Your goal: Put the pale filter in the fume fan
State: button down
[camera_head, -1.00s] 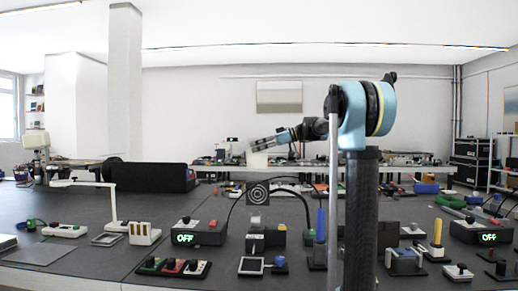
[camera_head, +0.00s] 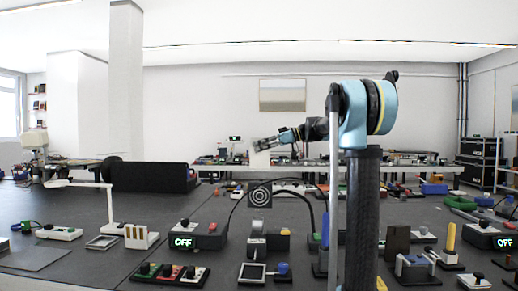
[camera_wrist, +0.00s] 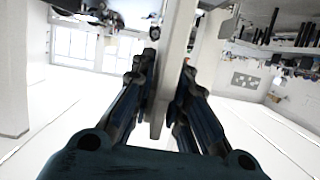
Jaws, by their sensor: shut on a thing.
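My gripper (camera_head: 271,142) is raised at the middle of the head view, above the bench and pointing left. It is shut on the pale filter (camera_head: 260,158), a thin whitish plate that hangs tilted below the fingertips. In the wrist view the filter (camera_wrist: 174,65) stands edge-on between the two dark fingers (camera_wrist: 166,85). What looks like the fume fan (camera_head: 260,195) is a dark square head with light concentric rings, standing on the bench below the filter. The filter is apart from it, and their depth gap is hard to judge.
Black hoses (camera_head: 303,200) arch beside the fan head. An OFF-display box (camera_head: 195,235) stands left of it, and a framed pad (camera_head: 252,273) lies in front. A long black box (camera_head: 152,177) is behind left. The air around my gripper is clear.

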aim_at(260, 158)
jog(key=shift+f, duration=2.55)
jog(key=shift+s, duration=0.1)
notch_tip(260, 158, down, 8)
jog(key=shift+f, duration=0.25)
dwell(3.5)
jog(key=c, duration=1.5)
grip_release()
jog(key=shift+o, duration=0.2)
jog(key=shift+d, duration=0.1)
jog(key=v, duration=1.2)
